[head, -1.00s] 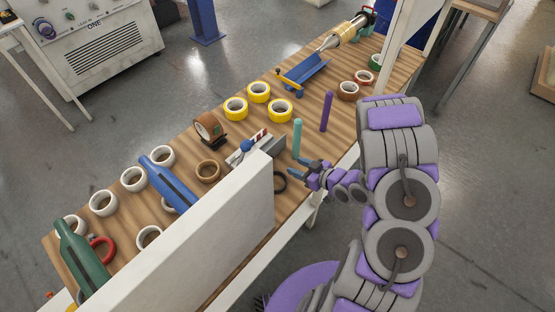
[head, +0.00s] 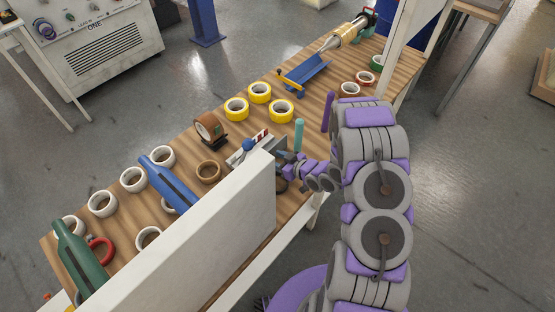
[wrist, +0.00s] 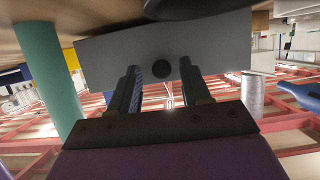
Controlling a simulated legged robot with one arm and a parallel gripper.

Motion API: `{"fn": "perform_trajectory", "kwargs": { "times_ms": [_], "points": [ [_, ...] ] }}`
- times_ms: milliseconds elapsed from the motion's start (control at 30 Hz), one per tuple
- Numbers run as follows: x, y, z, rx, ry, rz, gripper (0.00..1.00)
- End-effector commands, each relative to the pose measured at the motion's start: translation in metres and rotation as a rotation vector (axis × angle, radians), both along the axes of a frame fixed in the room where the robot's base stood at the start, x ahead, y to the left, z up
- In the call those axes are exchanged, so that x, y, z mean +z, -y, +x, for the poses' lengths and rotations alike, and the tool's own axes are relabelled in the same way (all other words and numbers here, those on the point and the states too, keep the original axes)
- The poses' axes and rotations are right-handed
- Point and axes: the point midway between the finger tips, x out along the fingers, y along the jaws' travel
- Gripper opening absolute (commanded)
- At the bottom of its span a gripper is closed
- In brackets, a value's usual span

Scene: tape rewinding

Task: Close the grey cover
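The grey cover (head: 281,144) is part of the small device on the wooden table, beside the end of the white panel, and is partly hidden in the head view. In the wrist view it is a wide grey plate (wrist: 205,46) with a dark round hole, straight ahead of the fingers. My gripper (head: 288,162) is close to the cover on its right side. In the wrist view my gripper (wrist: 160,72) has its two dark fingers apart with nothing between them. The fingertips overlap the plate's lower edge; I cannot tell whether they touch it.
A teal post (head: 298,135) stands close to my gripper and shows at left in the wrist view (wrist: 48,80). A purple post (head: 327,110) stands behind. The white panel (head: 215,240) is in front. Several tape rolls and a blue bottle (head: 165,183) occupy the table.

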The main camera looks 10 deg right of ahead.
Motion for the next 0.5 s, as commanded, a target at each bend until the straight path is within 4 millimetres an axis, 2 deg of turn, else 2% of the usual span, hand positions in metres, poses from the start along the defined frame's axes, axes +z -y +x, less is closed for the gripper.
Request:
{"fn": "perform_trajectory", "kwargs": {
  "times_ms": [67, 500],
  "points": [
    [0.0, -0.0005, -0.0001, 0.001, 0.0, 0.0, 0.41],
    [0.0, 0.0008, -0.0009, 0.001, -0.001, 0.001, 0.0]
  ]
}}
